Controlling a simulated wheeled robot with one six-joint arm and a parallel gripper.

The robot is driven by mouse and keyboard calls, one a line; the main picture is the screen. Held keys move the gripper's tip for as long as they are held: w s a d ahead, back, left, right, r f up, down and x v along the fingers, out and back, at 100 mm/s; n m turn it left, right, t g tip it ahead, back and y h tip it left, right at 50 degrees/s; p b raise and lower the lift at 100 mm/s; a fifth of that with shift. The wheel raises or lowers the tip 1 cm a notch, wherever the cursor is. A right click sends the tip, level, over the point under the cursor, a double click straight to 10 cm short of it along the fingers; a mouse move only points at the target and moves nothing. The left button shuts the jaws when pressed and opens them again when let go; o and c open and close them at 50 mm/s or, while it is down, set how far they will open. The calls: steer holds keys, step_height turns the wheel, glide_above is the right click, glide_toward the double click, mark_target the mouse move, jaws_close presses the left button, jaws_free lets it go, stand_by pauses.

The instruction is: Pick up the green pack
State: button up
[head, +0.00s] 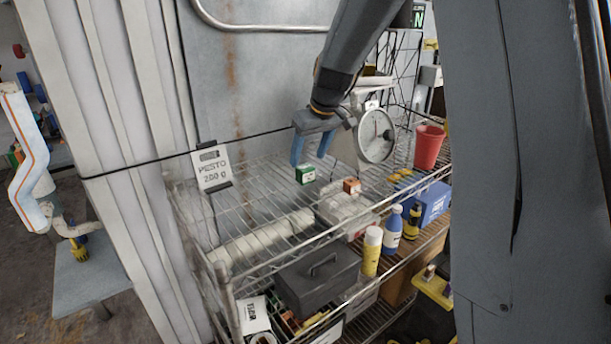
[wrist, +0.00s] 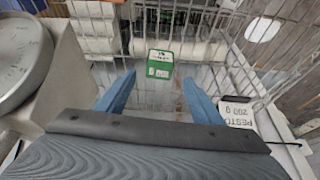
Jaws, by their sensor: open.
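The green pack (head: 306,174) is a small green and white box on the wire shelf (head: 262,192). In the wrist view the green pack (wrist: 159,65) stands just beyond the fingertips, centred between them. My gripper (head: 311,158) points down above the shelf, its blue fingers close over the pack in the head view. In the wrist view my gripper (wrist: 159,76) is open, with nothing between its fingers. The pack appears apart from both fingers.
A small orange-brown box (head: 352,186) is right of the pack. A dial scale (head: 376,136) and red cup (head: 429,147) stand farther right. The wire shelf left of the pack is mostly clear.

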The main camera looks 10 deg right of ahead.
mark_target(306, 167)
steer(key=shift+p+x, duration=1.15)
steer(key=shift+x, duration=2.1)
steer(key=shift+s+d, duration=0.1)
steer(key=shift+d, duration=0.05)
steer(key=c, duration=1.2)
steer(key=shift+r, duration=0.1)
